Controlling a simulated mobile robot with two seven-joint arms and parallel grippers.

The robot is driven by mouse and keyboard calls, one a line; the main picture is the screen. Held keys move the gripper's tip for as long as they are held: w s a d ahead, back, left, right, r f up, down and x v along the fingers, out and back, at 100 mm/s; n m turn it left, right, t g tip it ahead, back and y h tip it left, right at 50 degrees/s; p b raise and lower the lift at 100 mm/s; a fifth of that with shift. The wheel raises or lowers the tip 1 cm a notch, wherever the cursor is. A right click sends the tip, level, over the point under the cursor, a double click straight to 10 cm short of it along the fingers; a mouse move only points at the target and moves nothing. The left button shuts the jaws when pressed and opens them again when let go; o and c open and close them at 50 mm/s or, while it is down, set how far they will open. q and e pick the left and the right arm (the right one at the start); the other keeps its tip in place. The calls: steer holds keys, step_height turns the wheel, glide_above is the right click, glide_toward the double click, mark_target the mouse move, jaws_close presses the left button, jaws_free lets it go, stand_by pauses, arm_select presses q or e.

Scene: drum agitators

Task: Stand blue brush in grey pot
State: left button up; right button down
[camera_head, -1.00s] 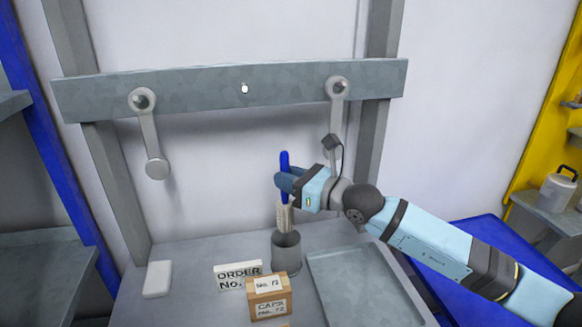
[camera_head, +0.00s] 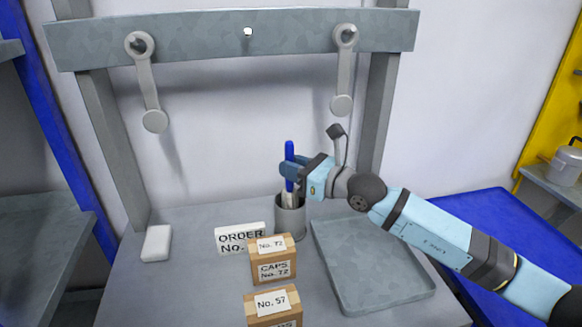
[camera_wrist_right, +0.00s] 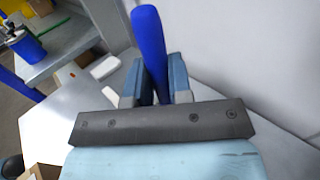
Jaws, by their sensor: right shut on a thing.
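The blue brush (camera_head: 289,151) is upright, blue handle up, with its pale lower part going down into the grey pot (camera_head: 291,222). The pot stands on the grey table. My right gripper (camera_head: 291,171) is shut on the blue handle, just above the pot's rim. In the right wrist view the blue handle (camera_wrist_right: 149,45) rises between the two fingers. The brush's lower end is hidden inside the pot. My left gripper is in neither view.
A grey tray (camera_head: 375,289) lies right of the pot. An order sign (camera_head: 240,239) and cardboard boxes (camera_head: 272,260) stand in front of it. A white block (camera_head: 156,243) lies at left. Two hanging levers (camera_head: 148,85) are on the rail (camera_head: 230,42) behind.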

steer(key=shift+f, duration=0.35)
steer(key=c, duration=1)
jaws_free()
steer(key=shift+o, duration=0.2)
step_height(320, 180, up, 20)
steer(key=shift+d, duration=0.1)
